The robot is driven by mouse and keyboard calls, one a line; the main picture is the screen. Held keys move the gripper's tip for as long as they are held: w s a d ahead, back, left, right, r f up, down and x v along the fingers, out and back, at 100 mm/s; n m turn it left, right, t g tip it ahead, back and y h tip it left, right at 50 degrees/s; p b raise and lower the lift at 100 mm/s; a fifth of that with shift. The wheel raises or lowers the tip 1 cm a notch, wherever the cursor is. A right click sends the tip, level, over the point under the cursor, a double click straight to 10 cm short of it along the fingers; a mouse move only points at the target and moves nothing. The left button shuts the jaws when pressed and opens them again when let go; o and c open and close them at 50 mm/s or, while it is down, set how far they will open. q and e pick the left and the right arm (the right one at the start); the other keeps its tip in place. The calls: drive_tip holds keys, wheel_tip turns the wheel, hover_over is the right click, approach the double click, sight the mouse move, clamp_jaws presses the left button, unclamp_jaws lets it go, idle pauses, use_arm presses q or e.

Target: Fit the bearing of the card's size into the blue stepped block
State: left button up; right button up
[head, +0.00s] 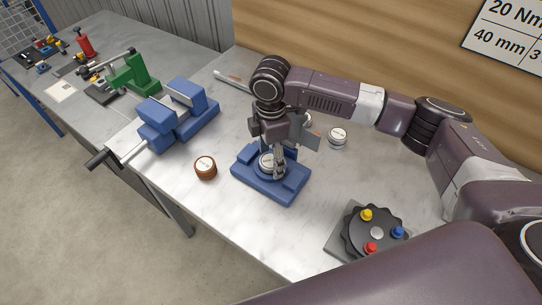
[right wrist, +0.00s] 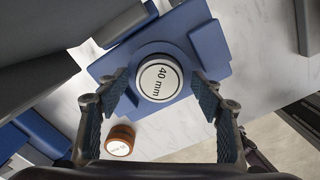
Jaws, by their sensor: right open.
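The blue stepped block (head: 285,188) lies on the grey bench, and its blue surface fills the top of the right wrist view (right wrist: 112,62). A round silver bearing (head: 266,163) with a white top marked "40 mm" (right wrist: 160,79) sits at the middle of the block; how deep it sits cannot be told. My right gripper (head: 273,167) is over the block, pointing down. Its open fingers (right wrist: 163,92) stand on both sides of the bearing with gaps visible. The card (head: 508,32) on the wooden wall reads "20 Nm" and "40 mm", cut off at the right. My left gripper is out of view.
A brown ring with a white label (head: 205,167) stands left of the block. A silver bearing (head: 338,137) stands behind right, another partly hidden by my arm. A blue vise (head: 178,117) is at the left; a black dial with coloured knobs (head: 375,233) is front right.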

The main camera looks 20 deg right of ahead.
sight(271, 160)
drive_tip(key=shift+r, duration=0.1)
drive_tip(key=shift+r, duration=0.35)
wheel_tip(271, 160, up, 11)
drive_tip(key=b, duration=0.3)
drive_tip(key=shift+r, duration=0.2)
